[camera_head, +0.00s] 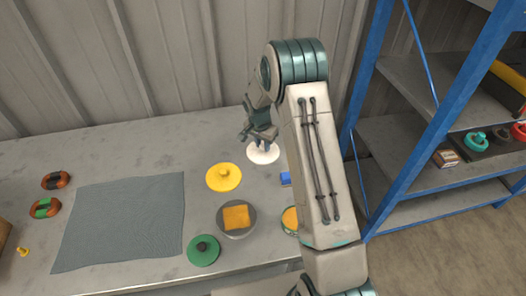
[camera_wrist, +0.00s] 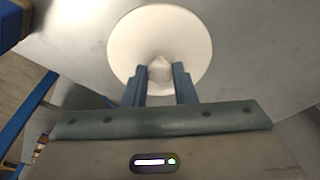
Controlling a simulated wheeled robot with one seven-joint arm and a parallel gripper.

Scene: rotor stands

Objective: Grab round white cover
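The round white cover (camera_head: 263,154) lies flat on the grey table at the back, left of my arm. In the wrist view the cover (camera_wrist: 128,52) is a white disc with a small round knob in its middle. My gripper (camera_head: 262,143) is directly over it, pointing down. In the wrist view the two blue-grey fingers of my gripper (camera_wrist: 160,70) are apart, one on each side of the knob. I cannot see clearly whether they touch it. My gripper hides part of the cover in the head view.
A yellow cover (camera_head: 224,177), a green cover (camera_head: 203,250) and a grey round dish with an orange square (camera_head: 236,217) stand nearby. A grey mat (camera_head: 120,222) lies left. A blue-framed shelf (camera_head: 400,165) stands right.

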